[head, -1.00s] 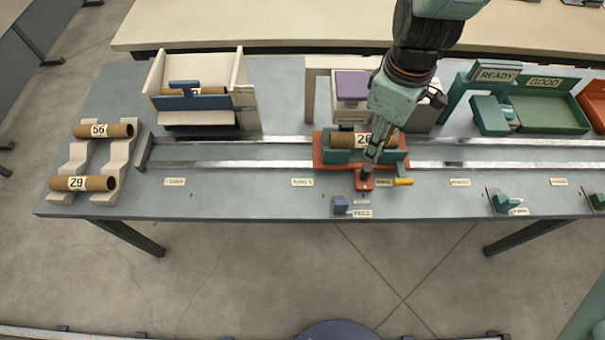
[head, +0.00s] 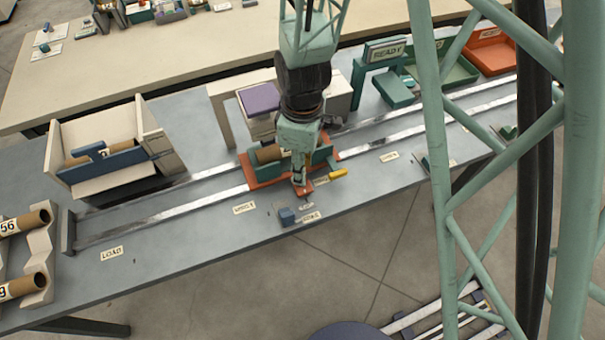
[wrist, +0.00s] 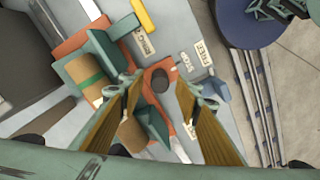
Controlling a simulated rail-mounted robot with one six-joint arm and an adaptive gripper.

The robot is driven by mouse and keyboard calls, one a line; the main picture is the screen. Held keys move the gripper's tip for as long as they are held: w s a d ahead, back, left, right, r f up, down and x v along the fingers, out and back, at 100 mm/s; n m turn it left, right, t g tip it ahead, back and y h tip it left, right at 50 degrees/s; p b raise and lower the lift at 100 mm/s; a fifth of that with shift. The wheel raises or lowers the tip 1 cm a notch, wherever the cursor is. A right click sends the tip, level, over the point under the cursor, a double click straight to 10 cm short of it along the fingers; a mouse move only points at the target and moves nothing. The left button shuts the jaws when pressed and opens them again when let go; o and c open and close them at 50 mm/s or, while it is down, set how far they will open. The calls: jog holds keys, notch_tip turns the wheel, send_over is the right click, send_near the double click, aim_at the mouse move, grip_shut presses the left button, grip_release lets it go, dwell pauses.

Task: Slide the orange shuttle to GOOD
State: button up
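The orange shuttle (head: 258,181) sits on the rails near the middle of the bench, with a green cradle holding a brown tube (head: 268,154). My gripper (head: 299,181) is above the shuttle's front edge, at its upright knob. In the wrist view my gripper (wrist: 160,92) has its two fingers apart, one on each side of the dark-topped knob (wrist: 157,79). I cannot tell whether they touch it. The green tray (head: 455,72), which bears the GOOD sign in the earlier view, stands at the far right; its sign is not readable now.
The rails (head: 392,139) run clear to the right past the READY gate (head: 388,52). A red tray (head: 492,52) stands beyond the green one. My green lattice column blocks part of the right side.

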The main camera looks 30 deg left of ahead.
jog(key=shift+f, duration=1.55)
grip_shut()
